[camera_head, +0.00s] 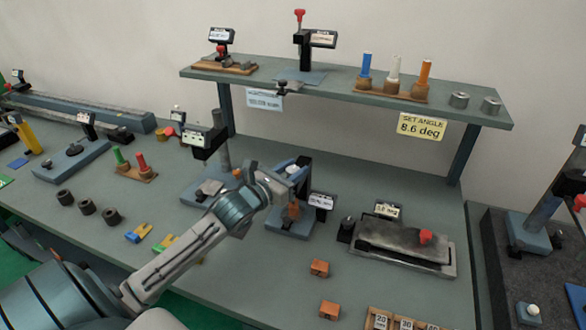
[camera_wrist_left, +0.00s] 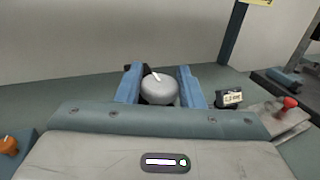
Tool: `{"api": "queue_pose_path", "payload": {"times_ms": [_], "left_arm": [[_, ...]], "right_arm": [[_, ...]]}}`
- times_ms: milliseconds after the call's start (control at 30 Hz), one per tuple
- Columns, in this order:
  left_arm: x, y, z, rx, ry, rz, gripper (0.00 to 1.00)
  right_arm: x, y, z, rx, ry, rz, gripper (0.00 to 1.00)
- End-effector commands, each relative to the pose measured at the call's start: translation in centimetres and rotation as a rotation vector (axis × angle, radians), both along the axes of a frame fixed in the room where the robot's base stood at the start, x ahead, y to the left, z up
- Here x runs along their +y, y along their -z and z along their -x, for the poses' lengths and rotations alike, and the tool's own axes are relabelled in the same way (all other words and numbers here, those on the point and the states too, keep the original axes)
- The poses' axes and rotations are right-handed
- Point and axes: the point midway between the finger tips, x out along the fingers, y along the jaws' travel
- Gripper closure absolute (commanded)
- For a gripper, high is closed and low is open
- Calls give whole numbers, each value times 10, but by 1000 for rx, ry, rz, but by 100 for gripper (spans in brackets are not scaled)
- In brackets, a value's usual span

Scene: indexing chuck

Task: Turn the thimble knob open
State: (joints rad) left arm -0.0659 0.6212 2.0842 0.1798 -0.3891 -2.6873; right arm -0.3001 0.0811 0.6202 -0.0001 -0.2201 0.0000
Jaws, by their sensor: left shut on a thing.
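The thimble knob (camera_wrist_left: 160,92) is a round grey knob with a white index mark on its top, seen in the left wrist view. My left gripper (camera_wrist_left: 161,80) has its two blue fingers on either side of the knob and is shut on it. In the head view my left gripper (camera_head: 298,175) reaches in from the lower left over a small blue-grey stand (camera_head: 288,224) with a dark readout (camera_head: 321,201). The gripper hides most of the knob and stand there. The readout's text is too small to read. My right gripper is not in view.
A grey fixture with a red knob (camera_head: 425,237) stands to the right. Orange blocks (camera_head: 319,267) lie in front. A raised shelf (camera_head: 330,93) runs behind, with a yellow "SET ANGLE 8.6 deg" sign (camera_head: 422,126). Another post with a readout (camera_head: 203,141) stands close on the left.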

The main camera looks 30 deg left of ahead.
Motion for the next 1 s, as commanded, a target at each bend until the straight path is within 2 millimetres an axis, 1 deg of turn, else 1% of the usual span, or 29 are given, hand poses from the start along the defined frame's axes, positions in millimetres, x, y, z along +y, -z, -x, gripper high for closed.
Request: {"api": "queue_pose_path", "payload": {"times_ms": [267, 500, 700, 1000], "left_arm": [[-1, -4, 0, 1, -126, 6, 89], [-2, -3, 0, 1, -312, 10, 89], [-2, -1, -1, 2, -499, 10, 89], [-2, 0, -1, 1, -784, 9, 89]], "right_arm": [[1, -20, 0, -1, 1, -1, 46], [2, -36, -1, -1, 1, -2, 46], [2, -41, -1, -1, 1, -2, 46], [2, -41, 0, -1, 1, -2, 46]]}}
